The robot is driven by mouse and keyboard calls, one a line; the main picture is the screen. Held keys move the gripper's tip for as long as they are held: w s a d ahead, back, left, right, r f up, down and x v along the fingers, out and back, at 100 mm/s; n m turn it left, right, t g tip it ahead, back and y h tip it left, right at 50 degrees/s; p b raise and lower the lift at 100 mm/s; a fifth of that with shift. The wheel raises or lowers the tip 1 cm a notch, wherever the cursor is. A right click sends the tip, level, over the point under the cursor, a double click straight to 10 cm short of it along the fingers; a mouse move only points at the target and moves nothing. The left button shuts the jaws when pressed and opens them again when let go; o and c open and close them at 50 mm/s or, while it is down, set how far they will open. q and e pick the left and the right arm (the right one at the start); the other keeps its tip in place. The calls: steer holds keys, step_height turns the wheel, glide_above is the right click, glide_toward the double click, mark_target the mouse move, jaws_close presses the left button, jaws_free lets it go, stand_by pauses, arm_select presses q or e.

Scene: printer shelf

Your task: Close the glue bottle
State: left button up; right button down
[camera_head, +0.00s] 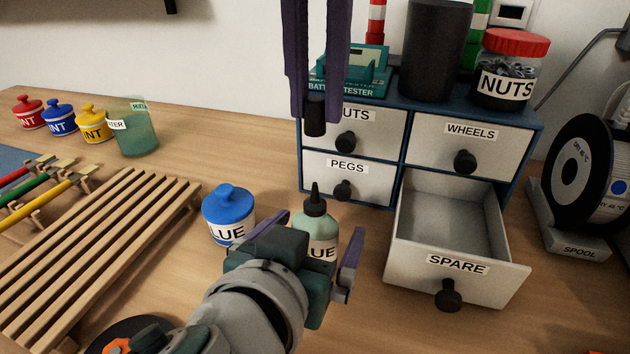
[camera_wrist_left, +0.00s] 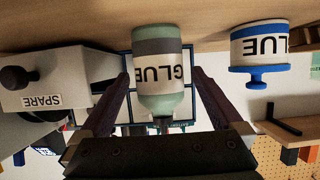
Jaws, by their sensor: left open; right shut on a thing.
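The glue bottle (camera_head: 317,222) is pale green with a dark pointed nozzle and stands upright on the table, left of the open drawer. My left gripper (camera_head: 321,224) is open, with its fingers on either side of the bottle. In the left wrist view, which is upside down, the bottle (camera_wrist_left: 160,95) sits between the spread fingers with gaps visible. My right gripper (camera_head: 315,98) hangs from the top and is shut on a small black cap (camera_head: 315,117), above the nozzle in the picture. Part of the bottle's lower body is hidden by my left gripper.
A blue glue pot (camera_head: 228,205) stands just left of the bottle. The drawer cabinet (camera_head: 403,140) is behind, with its empty SPARE drawer (camera_head: 452,225) pulled out on the right. A wooden slatted rack (camera_head: 100,240) lies at left. A spool (camera_head: 590,170) stands far right.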

arm_select(q)
jaws_close()
stand_by(0.9)
